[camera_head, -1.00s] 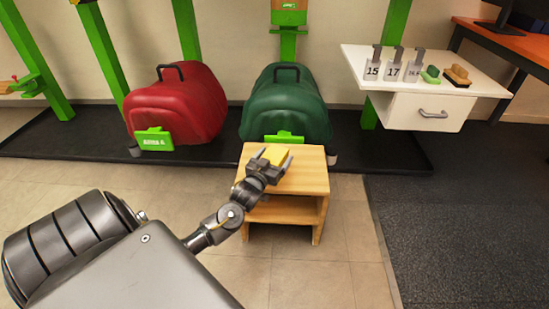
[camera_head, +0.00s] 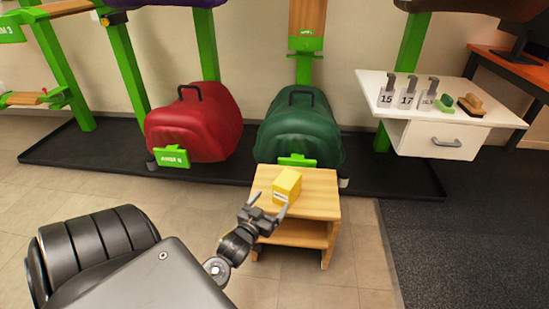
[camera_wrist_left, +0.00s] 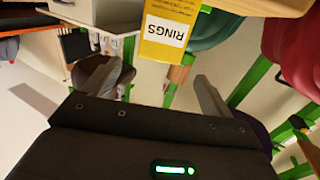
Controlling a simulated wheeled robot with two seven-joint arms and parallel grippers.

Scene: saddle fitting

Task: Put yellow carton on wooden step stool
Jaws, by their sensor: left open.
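The yellow carton (camera_head: 287,187) sits on the top of the wooden step stool (camera_head: 318,199), near its left middle. In the left wrist view the carton (camera_wrist_left: 166,32) shows its "RINGS" label, beyond the fingertips. My left gripper (camera_head: 268,205) is open at the front left of the stool, just short of the carton, with nothing between its fingers. In the left wrist view its two fingers (camera_wrist_left: 165,85) are spread wide apart. My right gripper is not in view.
A red saddle case (camera_head: 195,128) and a green one (camera_head: 300,133) stand on a black mat behind the stool. A white drawer table (camera_head: 440,120) with numbered tags stands at the right. Tiled floor is clear left of the stool.

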